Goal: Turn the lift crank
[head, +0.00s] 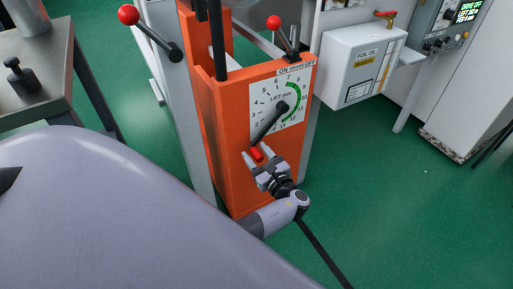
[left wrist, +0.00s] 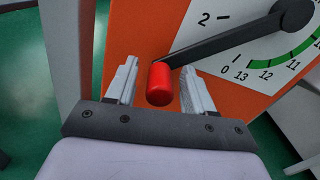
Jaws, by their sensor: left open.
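The lift crank (head: 268,124) is a dark arm on a white numbered dial (head: 262,101) on the front of an orange housing (head: 237,130). The arm slants down and left from its hub, and its red handle (head: 257,153) is at the lower end. My left gripper (head: 260,158) is open at the handle. In the left wrist view the red handle (left wrist: 159,84) stands between the two fingers, with a visible gap to the finger on each side. The dark crank arm (left wrist: 222,38) runs up and right from it. My right gripper is not in view.
A lever with a red knob (head: 128,14) stands left of the housing, and another red-knobbed brake lever (head: 274,22) is on top. A white oil box (head: 362,65) is at the right. A grey table (head: 35,80) is at the left. Green floor is free at the right.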

